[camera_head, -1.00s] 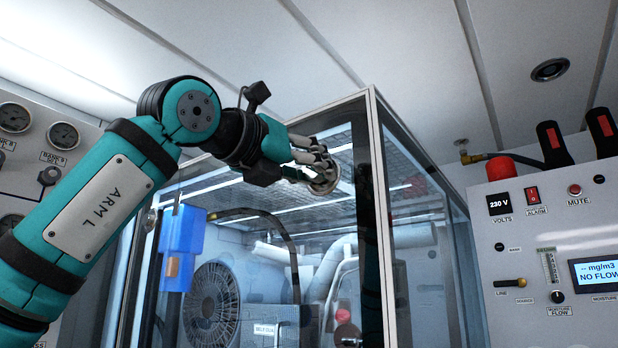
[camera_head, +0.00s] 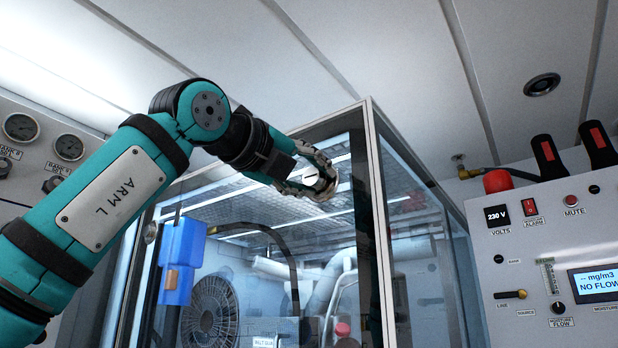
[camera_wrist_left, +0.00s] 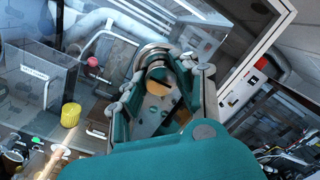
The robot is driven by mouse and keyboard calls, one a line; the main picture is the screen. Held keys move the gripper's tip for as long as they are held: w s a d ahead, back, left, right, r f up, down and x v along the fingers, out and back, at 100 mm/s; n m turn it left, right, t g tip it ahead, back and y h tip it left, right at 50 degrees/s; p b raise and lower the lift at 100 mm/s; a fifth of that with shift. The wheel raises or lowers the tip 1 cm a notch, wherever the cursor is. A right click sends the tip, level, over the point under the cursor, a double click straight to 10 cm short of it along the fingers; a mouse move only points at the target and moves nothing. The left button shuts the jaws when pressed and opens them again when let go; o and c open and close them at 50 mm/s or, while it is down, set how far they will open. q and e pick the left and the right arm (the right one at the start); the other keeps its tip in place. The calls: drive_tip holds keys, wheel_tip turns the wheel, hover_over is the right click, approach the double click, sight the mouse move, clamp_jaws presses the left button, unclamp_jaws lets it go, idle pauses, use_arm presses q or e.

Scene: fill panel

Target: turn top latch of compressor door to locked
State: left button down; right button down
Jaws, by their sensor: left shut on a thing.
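The compressor door is a clear panel in a grey metal frame (camera_head: 366,200), and it stands in front of the compressor machinery. The top latch (camera_head: 318,180) is a round, pale metal knob near the top right of the door. My left gripper (camera_head: 312,182) reaches it from the left and is shut on it. In the left wrist view the latch (camera_wrist_left: 152,55) shows as a round metal rim between the two fingers of my left gripper (camera_wrist_left: 160,80). The fingers hide part of the latch, so its exact angle is hard to read. My right gripper is not in view.
A blue box (camera_head: 180,250) hangs at the door's left side. A fan (camera_head: 210,310) and pipes sit behind the panel. A control panel (camera_head: 545,240) with switches and a red lamp (camera_head: 497,180) stands at the right. Gauges (camera_head: 20,127) are at the far left.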

use_arm(q)
drive_tip(key=shift+r, duration=0.15)
drive_tip(key=c, duration=1)
unclamp_jaws()
drive_tip(key=shift+s, duration=0.1)
drive_tip(key=v, duration=1.2)
